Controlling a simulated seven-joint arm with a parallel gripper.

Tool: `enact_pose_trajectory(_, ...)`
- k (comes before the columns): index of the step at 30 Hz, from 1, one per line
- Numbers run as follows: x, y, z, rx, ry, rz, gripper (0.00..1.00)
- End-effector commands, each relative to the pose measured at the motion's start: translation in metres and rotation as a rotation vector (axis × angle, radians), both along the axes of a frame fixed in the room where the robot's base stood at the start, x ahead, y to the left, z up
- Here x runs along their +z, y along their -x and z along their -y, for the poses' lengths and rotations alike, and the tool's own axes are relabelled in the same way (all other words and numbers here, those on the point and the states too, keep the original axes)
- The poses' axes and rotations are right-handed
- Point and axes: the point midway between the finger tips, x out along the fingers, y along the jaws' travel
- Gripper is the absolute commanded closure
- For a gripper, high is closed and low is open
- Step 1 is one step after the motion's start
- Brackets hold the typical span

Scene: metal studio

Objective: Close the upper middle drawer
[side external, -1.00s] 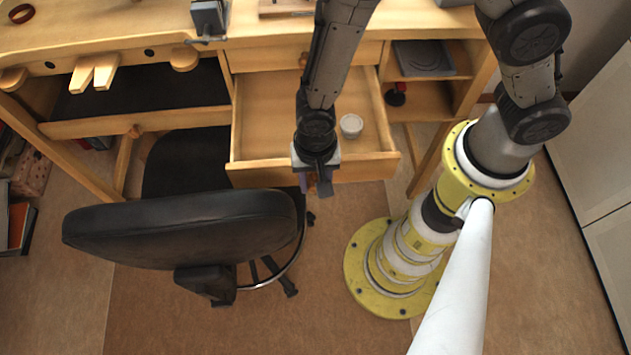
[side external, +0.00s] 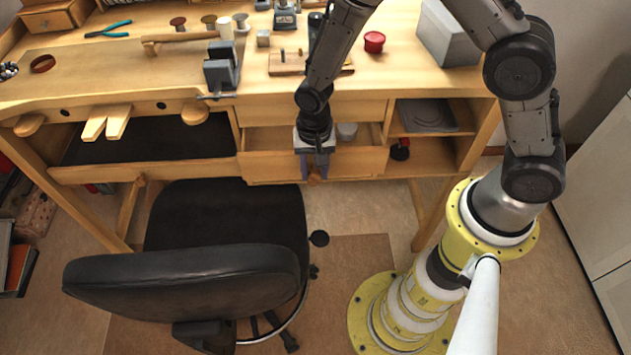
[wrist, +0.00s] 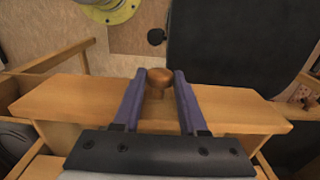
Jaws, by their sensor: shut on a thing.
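The pulled-out wooden drawer (side external: 360,163) sits under the bench, directly below a closed drawer front (side external: 362,109). My gripper (side external: 315,170) is at the drawer's front edge and shut on the knob. In the wrist view my gripper (wrist: 160,88) reaches over the drawer front (wrist: 85,100). The hand hides part of the drawer.
A black office chair (side external: 190,270) stands in front of the bench, close to the left of the drawer. Open shelves (side external: 440,155) are to the right. The bench top (side external: 130,70) holds several tools, a red tin (side external: 374,42) and a grey box (side external: 448,35).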

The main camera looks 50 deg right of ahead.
Motion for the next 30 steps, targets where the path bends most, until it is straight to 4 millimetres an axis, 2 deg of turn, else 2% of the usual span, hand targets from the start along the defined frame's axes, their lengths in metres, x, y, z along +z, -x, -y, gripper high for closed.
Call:
enact_pose_trajectory(13,0.0014,-0.0035,0.0031,0.000,0.000,0.001,1.00)
enact_pose_trajectory(14,0.0014,-0.0035,0.0030,0.000,0.000,0.001,0.53)
enact_pose_trajectory(18,0.0009,-0.0033,0.0030,0.000,0.000,0.001,0.30)
enact_pose_trajectory(26,0.0007,-0.0030,0.0027,0.000,0.000,0.000,0.30)
enact_pose_trajectory(30,0.0082,-0.0035,0.0025,0.000,-0.001,0.002,0.30)
